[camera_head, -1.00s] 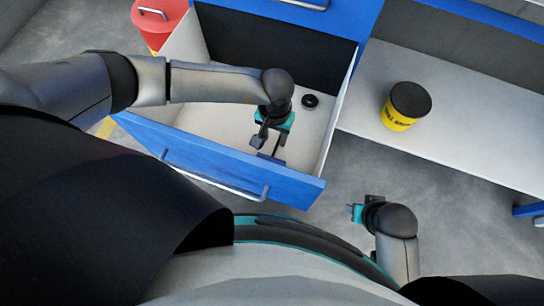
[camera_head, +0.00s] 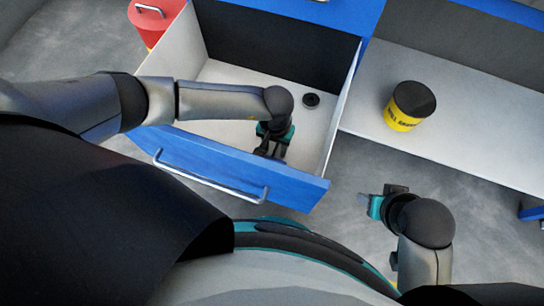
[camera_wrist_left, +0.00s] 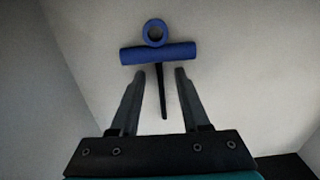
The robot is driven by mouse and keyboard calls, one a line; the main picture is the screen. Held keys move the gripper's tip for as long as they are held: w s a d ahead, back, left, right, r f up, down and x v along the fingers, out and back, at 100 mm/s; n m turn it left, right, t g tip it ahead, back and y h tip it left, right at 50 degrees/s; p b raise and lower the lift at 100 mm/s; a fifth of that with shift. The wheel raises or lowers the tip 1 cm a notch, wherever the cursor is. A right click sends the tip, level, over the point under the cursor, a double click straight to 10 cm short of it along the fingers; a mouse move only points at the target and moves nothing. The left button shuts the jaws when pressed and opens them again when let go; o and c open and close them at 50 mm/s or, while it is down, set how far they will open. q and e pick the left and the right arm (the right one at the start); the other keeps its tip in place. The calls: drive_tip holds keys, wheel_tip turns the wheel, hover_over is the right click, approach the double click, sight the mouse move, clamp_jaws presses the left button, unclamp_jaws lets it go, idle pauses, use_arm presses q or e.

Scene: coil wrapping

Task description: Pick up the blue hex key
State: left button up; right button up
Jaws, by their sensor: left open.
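The blue hex key (camera_wrist_left: 158,53) has a thick blue T-handle with a ring on top and a thin dark shaft. In the left wrist view it lies on the pale drawer floor, its handle just beyond my fingertips and its shaft running between the fingers. My left gripper (camera_wrist_left: 160,74) is open around the shaft, with a gap to each side. In the head view my left gripper (camera_head: 271,147) is low inside the open drawer, and the hex key is hidden there. My right gripper (camera_head: 383,201) is outside the drawer; its fingers are too unclear to judge.
The blue-fronted drawer (camera_head: 222,165) is pulled out, with pale side walls close around my left gripper. A black round piece (camera_head: 311,100) lies farther back inside. A yellow can with a black lid (camera_head: 405,107) stands on the right shelf. A red bin (camera_head: 152,22) stands behind left.

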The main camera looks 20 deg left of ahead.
use_arm(q)
clamp_jaws()
idle(0.3)
idle(1.1)
